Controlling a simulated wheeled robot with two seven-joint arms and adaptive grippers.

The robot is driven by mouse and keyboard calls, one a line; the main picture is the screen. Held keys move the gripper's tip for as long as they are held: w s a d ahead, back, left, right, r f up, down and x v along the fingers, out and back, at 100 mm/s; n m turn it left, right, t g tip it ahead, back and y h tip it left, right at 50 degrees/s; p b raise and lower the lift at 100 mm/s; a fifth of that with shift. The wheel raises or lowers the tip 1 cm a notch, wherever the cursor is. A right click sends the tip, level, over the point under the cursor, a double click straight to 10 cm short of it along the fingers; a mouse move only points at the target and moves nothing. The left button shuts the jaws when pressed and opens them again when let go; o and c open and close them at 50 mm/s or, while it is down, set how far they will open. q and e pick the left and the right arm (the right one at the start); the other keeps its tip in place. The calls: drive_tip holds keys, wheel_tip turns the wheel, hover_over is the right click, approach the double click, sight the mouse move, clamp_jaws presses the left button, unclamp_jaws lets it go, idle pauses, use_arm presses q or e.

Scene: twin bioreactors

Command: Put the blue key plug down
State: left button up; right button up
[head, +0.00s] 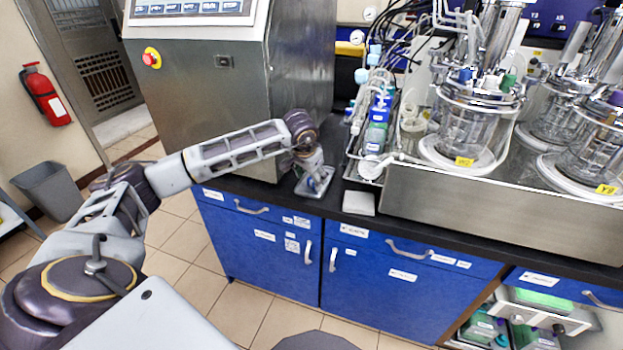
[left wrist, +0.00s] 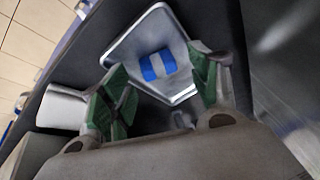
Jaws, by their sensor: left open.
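The blue key plug (left wrist: 158,65) shows in the left wrist view on a small silver tray (left wrist: 120,52). The tray (head: 326,190) stands on the dark bench top in the head view, in front of the steel cabinet. My left gripper (head: 314,178) is over the tray, pointing down. In the left wrist view its two green-padded fingers (left wrist: 162,88) are apart, with the plug in the gap between them and no finger seen touching it. In the head view the gripper mostly hides the plug. My right gripper is in neither view.
A small white block (head: 358,203) lies on the bench right of the tray. A steel cabinet (head: 215,85) stands close behind my left arm. A raised steel tray (head: 480,205) with glass bioreactors (head: 465,125) fills the bench to the right. Blue drawers (head: 260,250) are below.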

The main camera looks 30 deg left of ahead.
use_arm(q)
drive_tip(key=v, duration=1)
drive_tip(key=shift+s+r, duration=0.15)
drive_tip(key=shift+r, duration=0.1)
idle(0.5)
